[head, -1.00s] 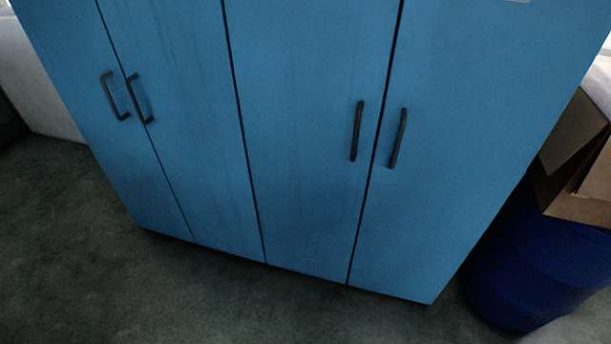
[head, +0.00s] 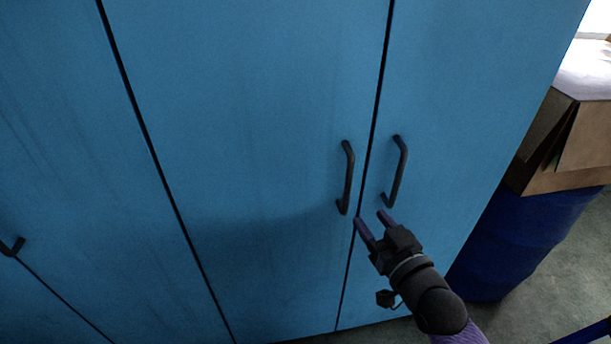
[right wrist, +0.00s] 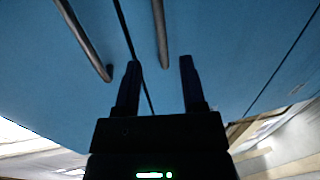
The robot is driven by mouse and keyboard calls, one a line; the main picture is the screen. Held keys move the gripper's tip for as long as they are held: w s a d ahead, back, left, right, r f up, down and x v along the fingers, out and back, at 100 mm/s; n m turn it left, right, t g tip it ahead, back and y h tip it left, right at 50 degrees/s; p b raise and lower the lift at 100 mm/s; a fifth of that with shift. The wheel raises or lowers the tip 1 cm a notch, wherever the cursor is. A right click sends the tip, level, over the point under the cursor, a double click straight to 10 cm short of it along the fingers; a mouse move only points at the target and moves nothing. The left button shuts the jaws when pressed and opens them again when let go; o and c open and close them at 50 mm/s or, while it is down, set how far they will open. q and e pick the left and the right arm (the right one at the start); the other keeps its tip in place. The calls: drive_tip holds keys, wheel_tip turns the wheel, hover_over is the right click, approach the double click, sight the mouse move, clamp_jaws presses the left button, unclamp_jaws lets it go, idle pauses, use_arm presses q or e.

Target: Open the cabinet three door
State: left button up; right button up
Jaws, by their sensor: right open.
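The blue cabinet (head: 260,110) fills most of the head view, with all visible doors shut. Two dark bar handles stand on either side of a door seam: a left one (head: 348,178) and a right one (head: 397,172). My right gripper (head: 372,222) is open and empty, just below these handles. In the right wrist view, the gripper's fingers (right wrist: 160,75) point at the door face. One handle (right wrist: 161,35) lies ahead between the fingertips' lines, and the other (right wrist: 85,42) lies to the left of the fingers. Contact with a handle is not visible. My left gripper is not in view.
A blue barrel (head: 495,245) with an open cardboard box (head: 560,140) on it stands close to the cabinet's right side. Another handle (head: 12,247) shows at the far left. Grey floor (head: 545,280) is visible at the lower right.

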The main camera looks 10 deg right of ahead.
sight(350, 187)
drive_tip(key=b+x, duration=0.1)
drive_tip(key=x, duration=0.2)
drive_tip(key=b+x, duration=0.1)
drive_tip(key=x, duration=0.2)
drive_tip(key=r+b+x, duration=0.1)
drive_tip(key=b+x, duration=0.1)
drive_tip(key=x, duration=0.1)
drive_tip(key=shift+w+a+r, duration=0.1)
drive_tip(key=shift+w, duration=0.25)
drive_tip(key=c, duration=0.6)
clamp_jaws()
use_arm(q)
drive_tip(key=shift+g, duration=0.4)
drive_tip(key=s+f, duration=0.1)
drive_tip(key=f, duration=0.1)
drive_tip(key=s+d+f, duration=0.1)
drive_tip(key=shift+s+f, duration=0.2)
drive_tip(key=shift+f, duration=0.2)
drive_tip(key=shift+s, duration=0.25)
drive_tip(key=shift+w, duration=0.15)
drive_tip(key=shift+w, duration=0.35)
